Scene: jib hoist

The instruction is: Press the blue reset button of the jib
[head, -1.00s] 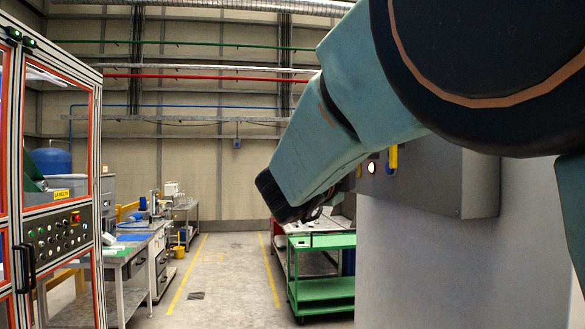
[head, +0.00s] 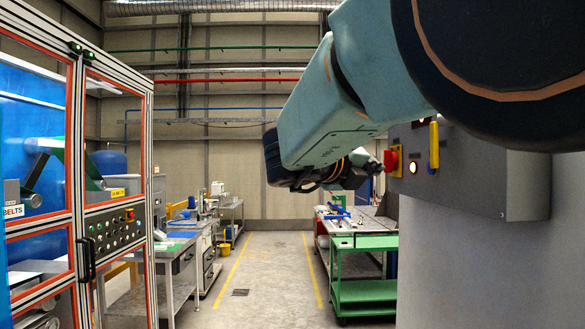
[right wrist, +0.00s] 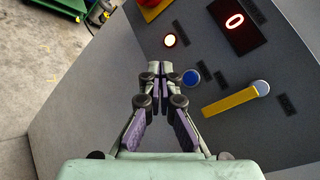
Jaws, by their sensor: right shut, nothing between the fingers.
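The blue reset button (right wrist: 192,78) is a small round cap on the sloping grey face of the control box (head: 485,170). In the right wrist view it lies just right of my right gripper's fingertips (right wrist: 161,72). The fingers are shut together and empty; I cannot tell whether they touch the panel. In the head view the right gripper (head: 372,167) reaches toward the box's left side, partly hidden by my forearm. I cannot make out the blue button in that view. My left gripper is not in view.
The box also carries a red knob (head: 393,160), a lit lamp (right wrist: 169,40), a yellow lever (right wrist: 230,103) and a red-lit display (right wrist: 236,21). A green cart (head: 362,290) stands beyond the grey column. A framed cabinet (head: 110,200) stands left. The marked aisle is clear.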

